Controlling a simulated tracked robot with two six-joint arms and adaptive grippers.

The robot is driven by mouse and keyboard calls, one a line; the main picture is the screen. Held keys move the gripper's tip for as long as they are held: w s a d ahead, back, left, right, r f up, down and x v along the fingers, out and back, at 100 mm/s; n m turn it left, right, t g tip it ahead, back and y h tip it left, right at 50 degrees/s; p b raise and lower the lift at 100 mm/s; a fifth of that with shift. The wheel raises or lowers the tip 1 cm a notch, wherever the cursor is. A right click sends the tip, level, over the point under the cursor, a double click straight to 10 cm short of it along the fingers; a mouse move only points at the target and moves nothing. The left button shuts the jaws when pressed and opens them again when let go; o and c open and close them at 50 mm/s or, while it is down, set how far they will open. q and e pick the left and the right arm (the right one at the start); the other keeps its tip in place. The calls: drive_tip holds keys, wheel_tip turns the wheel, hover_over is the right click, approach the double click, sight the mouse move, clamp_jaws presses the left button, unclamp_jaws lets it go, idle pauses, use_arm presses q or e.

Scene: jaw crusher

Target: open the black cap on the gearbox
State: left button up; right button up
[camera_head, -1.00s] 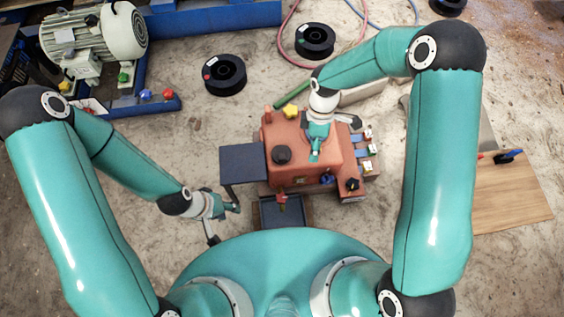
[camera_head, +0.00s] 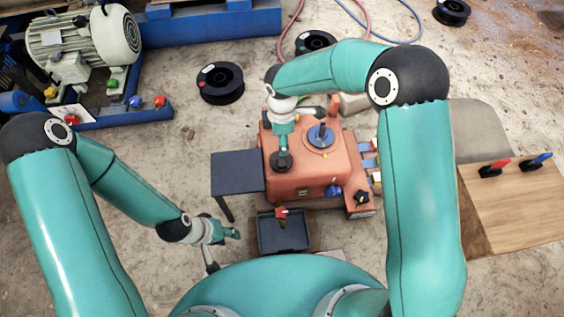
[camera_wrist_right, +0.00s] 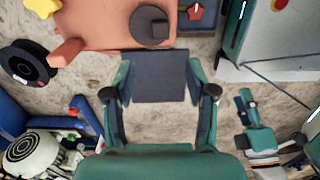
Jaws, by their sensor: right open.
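The orange gearbox (camera_head: 340,166) stands in the middle of the head view. Its round black cap (camera_head: 281,162) is on the near left part of the top, and it shows in the right wrist view (camera_wrist_right: 150,25) on the orange surface. My right gripper (camera_head: 282,150) is over the cap in the head view and partly covers it. In the right wrist view my right gripper (camera_wrist_right: 160,82) is open and empty, with the cap beyond its fingertips, not between them. My left gripper (camera_head: 224,240) is left of the gearbox, low, its fingers spread and empty.
A dark side table (camera_head: 238,170) adjoins the gearbox on the left. A dark tray (camera_head: 284,236) is in front. A blue disc with a handle (camera_head: 321,137) is on the gearbox top. A wooden board (camera_head: 510,205) with red and blue handles lies right. Black spools are behind.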

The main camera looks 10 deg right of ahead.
sight(282, 162)
wheel_tip(282, 162, down, 13)
drive_tip(key=b, duration=0.3)
drive_tip(key=shift+r, duration=0.15)
clamp_jaws()
